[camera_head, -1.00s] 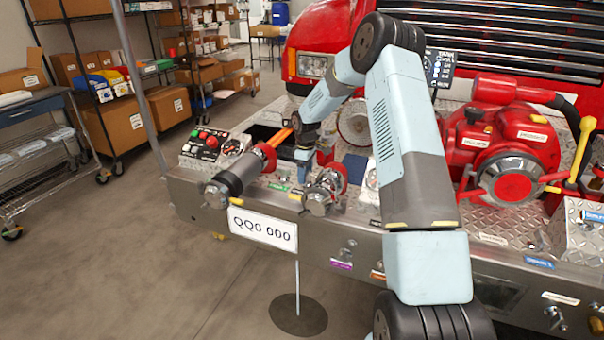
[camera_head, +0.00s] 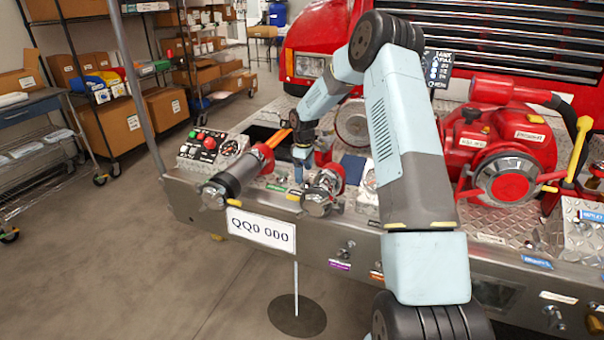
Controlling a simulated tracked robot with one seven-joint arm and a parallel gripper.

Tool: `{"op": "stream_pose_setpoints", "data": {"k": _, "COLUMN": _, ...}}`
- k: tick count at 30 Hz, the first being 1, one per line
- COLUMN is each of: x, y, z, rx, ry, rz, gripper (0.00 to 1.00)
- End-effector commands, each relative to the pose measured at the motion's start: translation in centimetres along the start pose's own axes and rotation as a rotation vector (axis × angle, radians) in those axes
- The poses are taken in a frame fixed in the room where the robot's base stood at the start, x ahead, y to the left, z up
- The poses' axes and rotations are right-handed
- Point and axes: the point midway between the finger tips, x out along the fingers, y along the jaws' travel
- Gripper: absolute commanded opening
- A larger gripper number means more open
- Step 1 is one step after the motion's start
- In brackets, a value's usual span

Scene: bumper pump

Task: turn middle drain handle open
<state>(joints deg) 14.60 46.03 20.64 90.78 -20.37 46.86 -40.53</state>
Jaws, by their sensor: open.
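My gripper (camera_head: 299,174) points down over the bumper deck, between the left capped pipe (camera_head: 229,184) and the middle capped outlet (camera_head: 323,194). Its fingers are small and partly blend with the fittings, so I cannot tell whether they touch anything. Small metal knobs or handles sit on the bumper's front face, one above a purple label (camera_head: 339,265) and one by an orange label (camera_head: 376,276). I cannot tell which part is the middle drain handle. My gripper is open, with nothing visible held in it.
A control panel (camera_head: 205,147) with red and green buttons stands left of the pipes. A red pump (camera_head: 505,150) with a yellow lever (camera_head: 579,150) fills the right side. The white number plate (camera_head: 261,229) hangs on the bumper front (camera_head: 190,203). Floor at the left is clear.

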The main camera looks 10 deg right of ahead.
Motion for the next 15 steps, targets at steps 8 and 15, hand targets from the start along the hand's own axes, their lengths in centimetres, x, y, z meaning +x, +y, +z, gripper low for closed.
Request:
{"op": "stream_pose_setpoints", "data": {"k": 8, "x": -5.1, "y": 0.1, "z": -0.1, "rx": 0.0, "ry": 0.002, "rz": 0.003, "gripper": 0.94}}
{"op": "stream_pose_setpoints", "data": {"k": 15, "x": -9.6, "y": 0.2, "z": -0.1, "rx": 0.001, "ry": 0.001, "rz": 0.003, "gripper": 0.94}}
